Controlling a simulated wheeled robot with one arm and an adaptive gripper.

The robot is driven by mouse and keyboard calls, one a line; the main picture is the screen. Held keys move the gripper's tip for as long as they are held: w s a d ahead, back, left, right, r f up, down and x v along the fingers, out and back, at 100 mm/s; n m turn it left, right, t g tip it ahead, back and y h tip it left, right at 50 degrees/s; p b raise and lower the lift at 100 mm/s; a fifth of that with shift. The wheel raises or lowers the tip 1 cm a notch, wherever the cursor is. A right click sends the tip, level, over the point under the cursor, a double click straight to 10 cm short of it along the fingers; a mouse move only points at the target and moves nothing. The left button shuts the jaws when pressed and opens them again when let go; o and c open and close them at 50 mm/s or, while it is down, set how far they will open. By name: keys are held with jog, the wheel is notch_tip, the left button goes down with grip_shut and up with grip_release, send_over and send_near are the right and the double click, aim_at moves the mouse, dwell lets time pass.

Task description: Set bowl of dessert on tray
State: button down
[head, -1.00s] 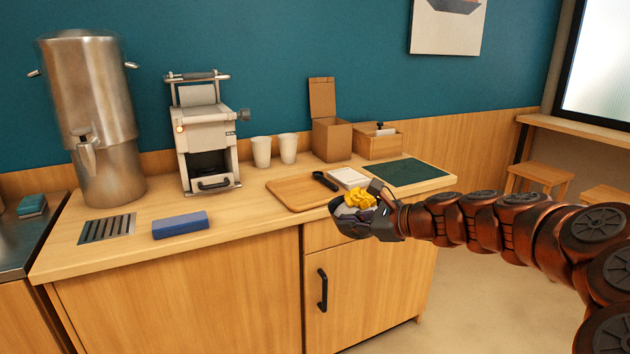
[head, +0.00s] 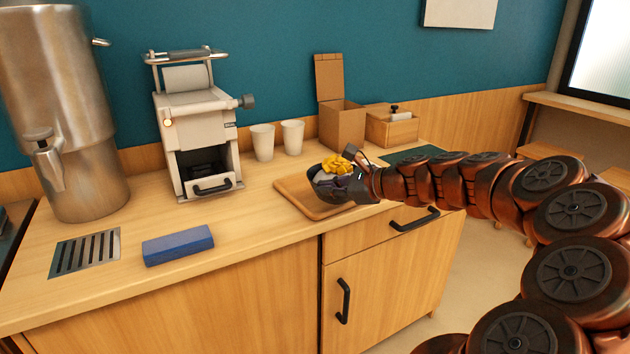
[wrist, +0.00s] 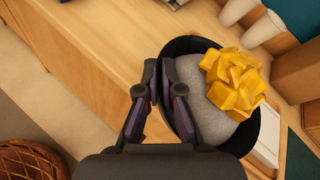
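A dark bowl (head: 318,181) holds pale grey-white dessert with yellow chunks on top. It also shows in the wrist view (wrist: 247,140), with yellow chunks on its right side. My gripper (head: 352,186) has its fingers closed on the bowl's near rim; the fingers also show in the wrist view (wrist: 160,82). The wooden tray (head: 287,189) lies on the counter beneath the bowl in the head view. The bowl hides much of the tray. I cannot tell whether the bowl touches it.
Two white cups (head: 263,142), a cardboard box (head: 342,125) and a wooden box (head: 393,130) stand behind the tray. A grey machine (head: 196,130) and a metal urn (head: 65,110) stand left. A blue block (head: 178,245) lies nearer the front edge.

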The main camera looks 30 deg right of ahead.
aim_at(316, 168)
jog(key=w+d, duration=0.1)
jog(key=w, duration=0.3)
jog(key=w+d, duration=0.1)
jog(key=w, duration=0.3)
jog(key=w+d+f, duration=0.1)
jog(key=w, duration=0.3)
jog(key=shift+w, duration=0.2)
jog(key=shift+s+f, duration=0.1)
jog(key=shift+f, duration=1.7)
jog(key=shift+f, duration=0.1)
jog(key=c, duration=1.3)
grip_release()
jog(key=v, duration=1.2)
